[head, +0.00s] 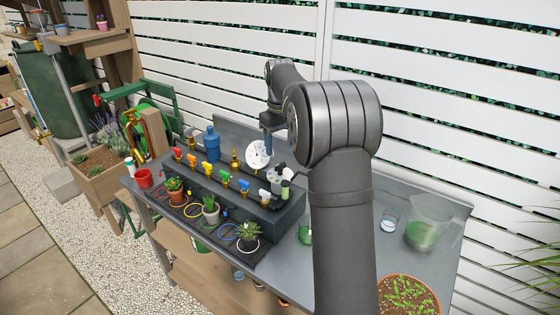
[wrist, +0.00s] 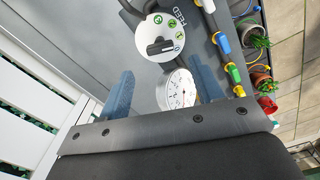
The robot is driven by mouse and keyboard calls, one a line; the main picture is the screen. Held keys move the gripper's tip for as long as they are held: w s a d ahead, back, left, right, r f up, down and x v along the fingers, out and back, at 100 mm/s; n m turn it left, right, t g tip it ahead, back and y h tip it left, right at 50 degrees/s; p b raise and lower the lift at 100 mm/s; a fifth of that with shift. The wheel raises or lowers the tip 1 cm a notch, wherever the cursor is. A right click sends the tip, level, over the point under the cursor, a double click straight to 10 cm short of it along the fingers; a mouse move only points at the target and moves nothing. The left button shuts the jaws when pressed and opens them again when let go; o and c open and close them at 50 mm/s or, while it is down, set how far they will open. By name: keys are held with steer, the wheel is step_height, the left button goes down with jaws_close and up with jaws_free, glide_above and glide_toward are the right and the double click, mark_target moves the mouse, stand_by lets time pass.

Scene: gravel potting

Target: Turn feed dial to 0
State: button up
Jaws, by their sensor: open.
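The feed dial (wrist: 146,36) is a white disc marked FEED with green number marks around part of its rim. It has a dark bar-shaped knob (wrist: 160,47) across its middle; I cannot tell which mark the knob points at. My gripper (wrist: 160,66) is open, its two blue fingers apart, with nothing between the tips. In the wrist view the dial lies ahead of the fingertips, and they do not appear to touch it. In the head view my gripper (head: 267,143) hangs above the bench beside the white gauge, and the dial (head: 277,171) is partly hidden.
A round white gauge (wrist: 178,90) with red markings sits close to the fingers; it also shows in the head view (head: 258,154). A row of coloured valves (head: 211,170), potted plants (head: 210,209) and a blue bottle (head: 211,143) stand to the left. A beaker (head: 428,222) stands right.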

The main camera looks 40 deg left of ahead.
mark_target(280, 164)
step_height(280, 164, down, 6)
steer(key=shift+f, duration=0.2)
steer(key=shift+c, duration=0.2)
steer(key=c, duration=1)
